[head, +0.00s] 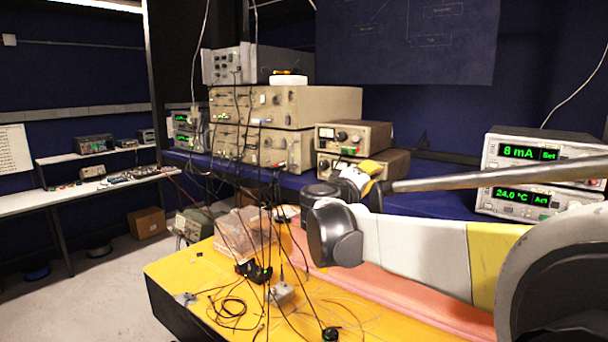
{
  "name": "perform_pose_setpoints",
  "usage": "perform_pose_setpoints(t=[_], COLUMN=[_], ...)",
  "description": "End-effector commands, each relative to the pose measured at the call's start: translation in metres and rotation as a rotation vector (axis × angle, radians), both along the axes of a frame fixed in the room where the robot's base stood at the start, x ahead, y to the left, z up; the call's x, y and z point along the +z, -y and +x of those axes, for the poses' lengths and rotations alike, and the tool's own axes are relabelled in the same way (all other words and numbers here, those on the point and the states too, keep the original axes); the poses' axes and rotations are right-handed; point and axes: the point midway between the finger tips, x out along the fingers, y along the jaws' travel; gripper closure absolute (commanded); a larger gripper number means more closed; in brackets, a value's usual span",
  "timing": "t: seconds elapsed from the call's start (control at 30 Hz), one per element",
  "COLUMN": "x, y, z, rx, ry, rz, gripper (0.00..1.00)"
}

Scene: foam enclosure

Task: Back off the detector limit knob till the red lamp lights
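Two small beige-fronted instrument boxes are stacked on the blue bench, the upper box (353,136) and the lower box (385,163). Each has a dark meter window and small knobs. I cannot read their labels or tell which knob is the detector limit knob. The far end of my arm (355,182) is in front of the lower box and covers part of it. I cannot make out my gripper's fingers or whether they touch anything. An orange-topped lamp on a white base (288,79) sits on the large instrument stack. No clearly lit red lamp shows.
Large beige instruments (315,106) with hanging cables stand left of the small boxes. Green-display units (535,152) stand at the right. My arm spans the right side above a yellow tabletop (190,272) with cables and small boxes. The floor at left is open.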

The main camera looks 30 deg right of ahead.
Motion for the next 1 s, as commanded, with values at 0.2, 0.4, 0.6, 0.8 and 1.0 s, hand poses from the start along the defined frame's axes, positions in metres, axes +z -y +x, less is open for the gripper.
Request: perform_pose_setpoints(t=[0.2,0.4,0.6,0.8,1.0], x=[0.0003,0.0006,0.0009,0.0008,0.0007], y=[0.0000,0.0000,-0.0001,0.0000,-0.0001], z=[0.0000,0.0001,0.0001,0.0001,0.0001], rx=[-0.001,0.000,0.000,0.000,-0.001], ry=[-0.077,-0.211,-0.361,-0.490,-0.578], rz=[-0.031,-0.087,-0.150,-0.203,-0.239], gripper=[1.00,1.00,1.00,1.00,1.00])
